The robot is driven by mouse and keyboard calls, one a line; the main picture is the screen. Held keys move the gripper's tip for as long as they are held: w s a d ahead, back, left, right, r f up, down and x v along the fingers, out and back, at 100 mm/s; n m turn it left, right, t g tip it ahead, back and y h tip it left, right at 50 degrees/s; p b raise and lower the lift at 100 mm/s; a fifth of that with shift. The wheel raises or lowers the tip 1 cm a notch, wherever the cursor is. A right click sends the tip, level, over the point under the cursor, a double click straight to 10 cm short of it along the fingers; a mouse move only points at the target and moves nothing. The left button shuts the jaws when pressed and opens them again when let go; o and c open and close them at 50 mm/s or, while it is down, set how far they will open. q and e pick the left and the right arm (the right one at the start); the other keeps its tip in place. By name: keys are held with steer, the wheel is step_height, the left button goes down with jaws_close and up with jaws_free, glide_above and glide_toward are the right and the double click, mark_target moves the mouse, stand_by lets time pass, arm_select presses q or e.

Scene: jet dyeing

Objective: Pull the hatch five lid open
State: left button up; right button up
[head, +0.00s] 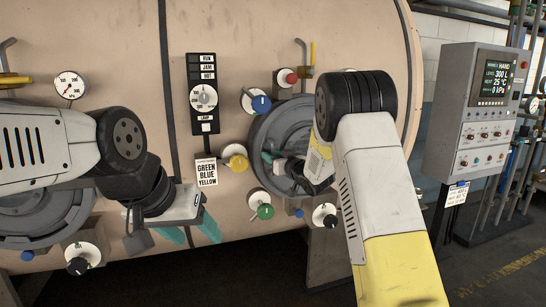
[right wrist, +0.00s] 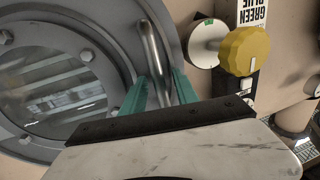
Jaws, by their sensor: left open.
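A round grey hatch lid (head: 276,135) with a bolted rim sits on the beige vessel. It fills the left of the right wrist view (right wrist: 112,40), with a glass window in its middle. A silver bar handle (right wrist: 154,58) stands at its right rim. My right gripper (right wrist: 166,88) has its teal fingers on either side of this handle and looks shut on it. In the head view, my right gripper (head: 268,157) is partly hidden by my own wrist. My left gripper (head: 192,233) is open and empty, low before the vessel. No hatch number is readable.
Colored knobs surround the hatch: blue (head: 261,104), yellow (head: 238,163), green (head: 265,211) and black (head: 329,221). Another round hatch (head: 45,215) is at the left, partly behind my left arm. A control cabinet (head: 478,110) stands at the right.

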jaws_close()
stand_by(1.4)
